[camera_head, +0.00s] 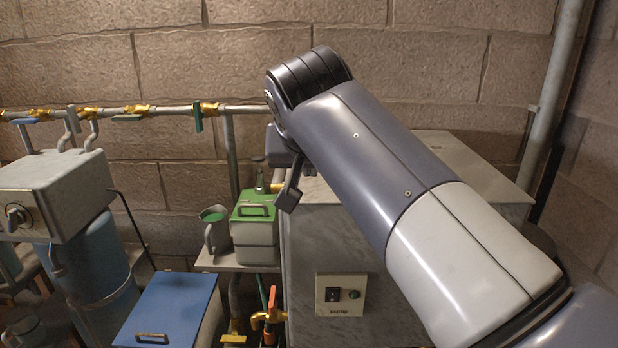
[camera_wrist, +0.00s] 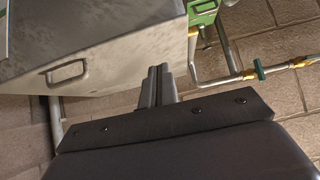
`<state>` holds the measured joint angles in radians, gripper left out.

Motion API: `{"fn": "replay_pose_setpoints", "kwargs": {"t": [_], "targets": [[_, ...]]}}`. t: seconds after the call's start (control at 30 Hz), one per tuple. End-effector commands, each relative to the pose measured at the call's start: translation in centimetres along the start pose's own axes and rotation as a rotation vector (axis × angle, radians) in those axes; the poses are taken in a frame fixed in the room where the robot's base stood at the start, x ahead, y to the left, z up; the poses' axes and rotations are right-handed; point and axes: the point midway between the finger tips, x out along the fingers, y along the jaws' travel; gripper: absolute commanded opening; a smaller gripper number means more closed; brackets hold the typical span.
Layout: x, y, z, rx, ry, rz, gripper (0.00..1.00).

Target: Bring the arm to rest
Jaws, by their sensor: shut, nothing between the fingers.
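My arm (camera_head: 380,165) stretches from the lower right across the middle of the head view, its dark bent joint at the top. My gripper (camera_head: 288,198) hangs below that joint, in front of the grey metal cabinet's left edge. In the wrist view the two fingers of my gripper (camera_wrist: 159,70) lie together, shut, with nothing held. The grey cabinet (camera_head: 312,235) stands just behind the gripper in the head view. It also shows in the wrist view (camera_wrist: 120,60), with a handle on its face.
A green-lidded box (camera_head: 256,232) and a metal jug (camera_head: 214,238) stand on a small shelf left of the gripper. A blue-lidded box (camera_head: 172,308) is below. A pipe with valves (camera_head: 160,110) runs along the brick wall. A grey box (camera_head: 60,190) stands at left.

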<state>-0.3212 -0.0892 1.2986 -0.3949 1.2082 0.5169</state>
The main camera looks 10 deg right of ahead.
Motion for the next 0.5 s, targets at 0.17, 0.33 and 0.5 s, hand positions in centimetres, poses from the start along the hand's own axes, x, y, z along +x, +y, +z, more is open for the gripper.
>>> {"fn": "replay_pose_setpoints", "kwargs": {"t": [0.17,0.33,0.5], "targets": [[-3.3,-0.1,-0.1,-0.001,0.002,-0.002,0.00],[-4.9,-0.1,-0.2,-0.001,0.001,-0.001,0.00],[-5.2,0.0,-0.1,0.000,0.000,0.001,0.00]]}}
